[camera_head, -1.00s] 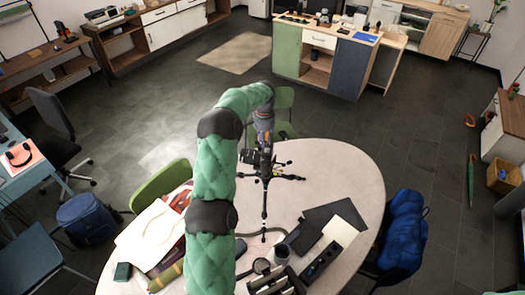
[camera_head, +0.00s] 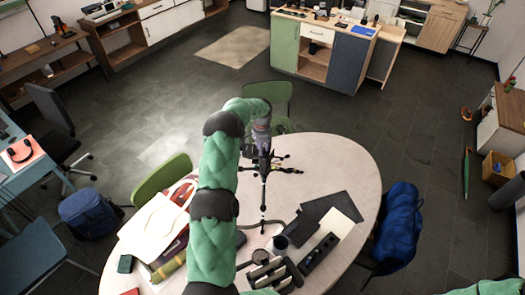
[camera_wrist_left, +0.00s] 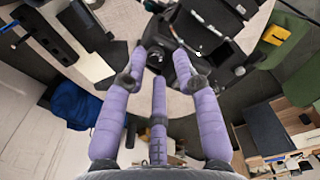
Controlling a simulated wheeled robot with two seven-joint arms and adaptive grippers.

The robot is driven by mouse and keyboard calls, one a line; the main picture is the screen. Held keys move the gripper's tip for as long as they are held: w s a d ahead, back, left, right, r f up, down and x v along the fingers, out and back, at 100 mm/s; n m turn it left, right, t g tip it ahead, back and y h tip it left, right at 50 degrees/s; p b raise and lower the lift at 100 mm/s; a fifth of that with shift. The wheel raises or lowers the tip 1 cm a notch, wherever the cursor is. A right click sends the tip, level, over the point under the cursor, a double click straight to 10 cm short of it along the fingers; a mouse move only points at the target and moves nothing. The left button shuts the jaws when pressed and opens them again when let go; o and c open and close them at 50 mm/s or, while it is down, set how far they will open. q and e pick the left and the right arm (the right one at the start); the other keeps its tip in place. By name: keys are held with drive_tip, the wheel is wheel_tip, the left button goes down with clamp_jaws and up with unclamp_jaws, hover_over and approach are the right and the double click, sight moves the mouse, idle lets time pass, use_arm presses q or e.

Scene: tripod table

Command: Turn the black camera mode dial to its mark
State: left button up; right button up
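The black camera (camera_head: 261,158) stands on a dark tripod on the pale round table (camera_head: 345,172). My left gripper (camera_head: 262,146) is just above it in the head view, its arm coming in from the left. In the left wrist view, my left gripper (camera_wrist_left: 159,62) has its purple fingers spread apart, with the tips close to the dark camera body (camera_wrist_left: 184,68). I cannot tell whether they touch it. The mode dial and its mark are too small or hidden to make out. My right gripper is out of view; a bit of my green right arm shows at lower right.
A blue bag (camera_head: 400,222) is on the right-hand chair. The table's right rear is clear.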

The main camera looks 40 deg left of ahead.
use_arm(q)
drive_tip(key=shift+s+d+f, duration=0.25)
drive_tip(key=shift+f, duration=0.3)
drive_tip(key=shift+s+d+f, duration=0.2)
drive_tip(key=shift+d+f, duration=0.05)
drive_tip(key=shift+f, duration=0.25)
clamp_jaws()
drive_tip(key=shift+a+f, duration=0.1)
drive_tip(key=shift+a, duration=0.1)
drive_tip(key=shift+c, duration=0.7)
unclamp_jaws()
drive_tip(key=shift+o, duration=0.7)
drive_tip(key=shift+d, duration=0.45)
drive_tip(key=shift+a, duration=0.2)
drive_tip(key=shift+r, duration=0.25)
wheel_tip(320, 180, up, 14)
drive_tip(key=shift+w+a, duration=0.3)
drive_tip(key=shift+a, duration=0.15)
drive_tip(key=shift+f, duration=0.15)
